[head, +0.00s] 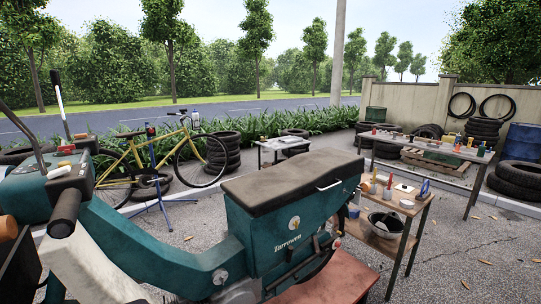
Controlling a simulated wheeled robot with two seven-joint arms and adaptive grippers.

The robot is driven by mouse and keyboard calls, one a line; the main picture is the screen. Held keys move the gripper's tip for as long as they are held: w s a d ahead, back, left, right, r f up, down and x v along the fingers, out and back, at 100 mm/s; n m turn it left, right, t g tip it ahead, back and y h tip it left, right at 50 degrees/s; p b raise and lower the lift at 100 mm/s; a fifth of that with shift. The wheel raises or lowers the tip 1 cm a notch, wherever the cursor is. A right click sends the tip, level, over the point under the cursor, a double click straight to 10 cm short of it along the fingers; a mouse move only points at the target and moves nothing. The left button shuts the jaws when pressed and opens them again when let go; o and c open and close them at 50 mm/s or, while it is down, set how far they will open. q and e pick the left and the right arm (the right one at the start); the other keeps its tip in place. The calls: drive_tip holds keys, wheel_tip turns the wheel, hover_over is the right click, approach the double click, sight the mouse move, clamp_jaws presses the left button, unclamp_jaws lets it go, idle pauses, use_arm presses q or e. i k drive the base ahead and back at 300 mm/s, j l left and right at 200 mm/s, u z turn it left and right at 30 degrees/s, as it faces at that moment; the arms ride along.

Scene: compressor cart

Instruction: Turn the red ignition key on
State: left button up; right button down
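I cannot make out either gripper in the head view.
A wooden bench (408,207) with tools and a bucket (383,226) stands right of the cart. A longer tool table (428,149) is behind it. A yellow bicycle (150,155) on a blue stand is beyond the cart. Tyres are stacked around; the paving at lower right is open.

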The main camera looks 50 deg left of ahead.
sight(68, 149)
drive_tip(key=u, duration=2.95)
